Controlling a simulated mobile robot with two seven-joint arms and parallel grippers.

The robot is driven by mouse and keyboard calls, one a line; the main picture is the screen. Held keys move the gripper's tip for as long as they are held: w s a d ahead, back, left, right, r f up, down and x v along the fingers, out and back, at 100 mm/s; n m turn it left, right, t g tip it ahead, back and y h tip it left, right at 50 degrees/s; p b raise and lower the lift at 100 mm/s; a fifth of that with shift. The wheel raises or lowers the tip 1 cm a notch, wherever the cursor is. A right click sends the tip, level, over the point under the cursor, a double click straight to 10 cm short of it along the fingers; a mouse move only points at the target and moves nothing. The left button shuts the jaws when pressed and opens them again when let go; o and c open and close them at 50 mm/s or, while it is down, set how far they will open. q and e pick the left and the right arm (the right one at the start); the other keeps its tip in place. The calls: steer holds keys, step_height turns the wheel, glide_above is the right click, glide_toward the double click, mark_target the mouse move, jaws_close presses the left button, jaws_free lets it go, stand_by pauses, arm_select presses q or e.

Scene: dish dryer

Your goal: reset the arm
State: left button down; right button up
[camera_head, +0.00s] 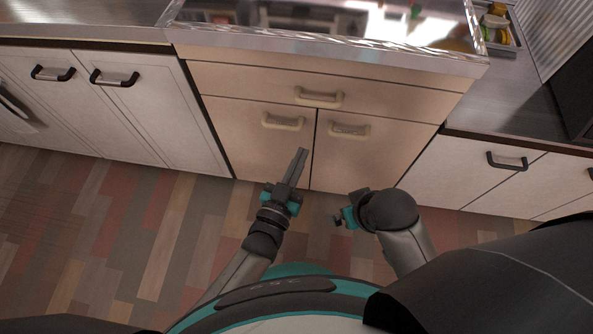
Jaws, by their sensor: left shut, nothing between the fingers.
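My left gripper (301,154) is in the middle of the view, with its long dark fingers together, shut and empty. It points up the picture toward the wooden cabinet front, near the gap between its two doors. I cannot tell whether it touches the cabinet. My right gripper (339,219) shows only in part to the right of the left one, folded close in front of my body. Its wrist hides most of it, so its fingers cannot be read.
The wooden cabinet (235,79) ahead has a drawer handle (319,97) and two door handles (283,122) (349,130). A shiny metal-edged counter (330,54) overhangs it. White cabinets (150,125) flank it. The patterned floor (110,235) at the left is clear.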

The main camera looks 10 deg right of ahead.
arm_select(q)
steer(key=shift+s+d+p+v, duration=0.15)
steer(key=shift+p+v, duration=0.1)
steer(key=shift+v, duration=0.7)
steer(key=shift+s+d+p+v, duration=0.1)
steer(key=shift+d+p+v, duration=0.1)
steer(key=shift+v, duration=0.75)
arm_select(e)
steer(key=shift+s+f, duration=0.2)
steer(key=shift+f, duration=0.45)
steer(key=shift+s+f, duration=0.15)
steer(key=shift+f, duration=0.5)
arm_select(q)
steer(key=shift+a, duration=0.1)
